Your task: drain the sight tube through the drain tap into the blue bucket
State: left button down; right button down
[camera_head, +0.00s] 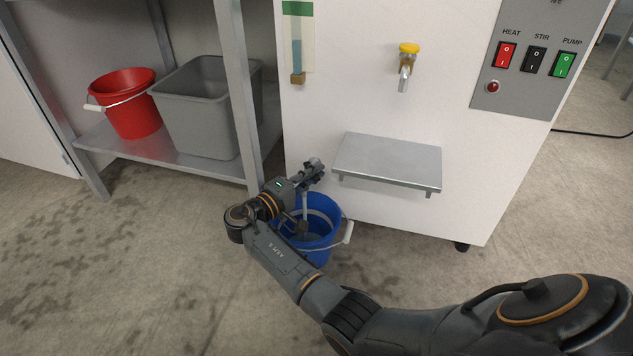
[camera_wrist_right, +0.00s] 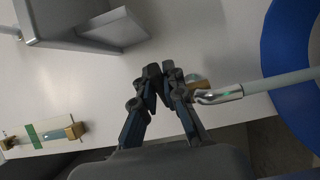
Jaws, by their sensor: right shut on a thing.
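The sight tube (camera_head: 297,55) is on the white machine's front, with bluish liquid above its brass lower fitting and a green mark at the top. It also shows in the right wrist view (camera_wrist_right: 42,136). My right gripper (camera_head: 316,168) is low at the machine's left side, shut on the drain tap (camera_wrist_right: 196,82), whose handle is mostly hidden by the fingers. The tap's metal spout (camera_wrist_right: 220,95) points into the blue bucket (camera_head: 327,250). A pale stream (camera_wrist_right: 275,84) runs from the spout to the bucket, where some liquid shows. My left gripper is out of view.
A yellow-handled tap (camera_head: 408,62) is above a metal shelf (camera_head: 388,160) on the machine. A red bucket (camera_head: 128,105) and grey bin (camera_head: 205,110) stand on a rack at left. Rocker switches (camera_head: 535,60) are at upper right. The floor in front is clear.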

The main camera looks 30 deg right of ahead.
jog(key=shift+w+a+f+m+g+h+b, duration=0.1)
jog(key=shift+a+m+g+h+b, duration=0.1)
jog(key=shift+m+g+b, duration=0.55)
jog(key=shift+a+m+g+h+b, duration=0.15)
jog(key=shift+m+g+b, duration=0.3)
jog(key=shift+g, duration=0.5)
jog(key=c, duration=1.4)
grip_release()
